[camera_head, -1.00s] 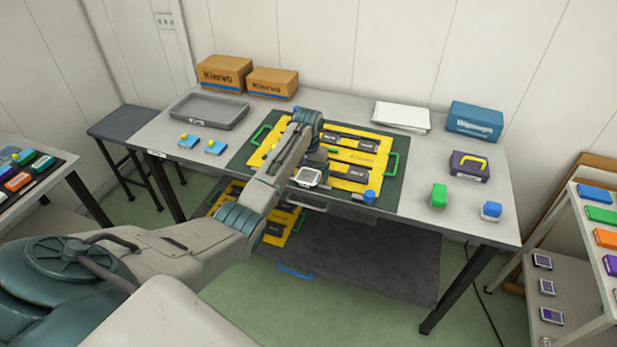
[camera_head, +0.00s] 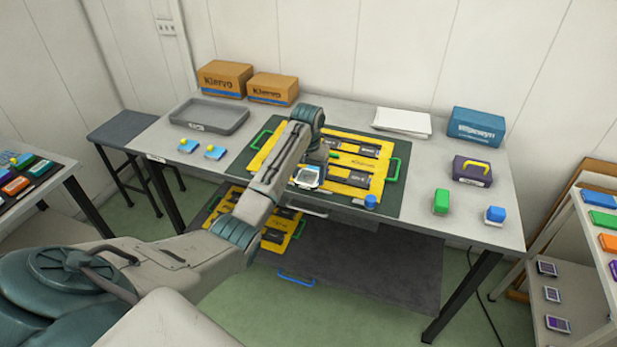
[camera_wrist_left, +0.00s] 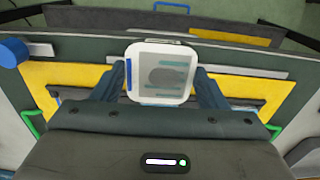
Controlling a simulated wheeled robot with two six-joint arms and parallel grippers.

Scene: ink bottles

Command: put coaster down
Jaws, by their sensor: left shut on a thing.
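The coaster (camera_head: 308,177) is a pale rounded square with a grey blot and teal stripes on its face. In the left wrist view the coaster (camera_wrist_left: 158,73) sits between two blue fingers. My left gripper (camera_head: 313,169) is shut on it, over the front part of the yellow panel (camera_head: 377,183) on the dark green mat (camera_head: 405,165). Whether the coaster touches anything below it I cannot tell. My left arm hides the left and middle of the panel. My right gripper is not in view.
A blue round knob (camera_head: 371,201) is right of the coaster. A grey tray (camera_head: 209,115), boxes and white paper (camera_head: 401,122) are at the back. The table between mat and bottles is clear.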

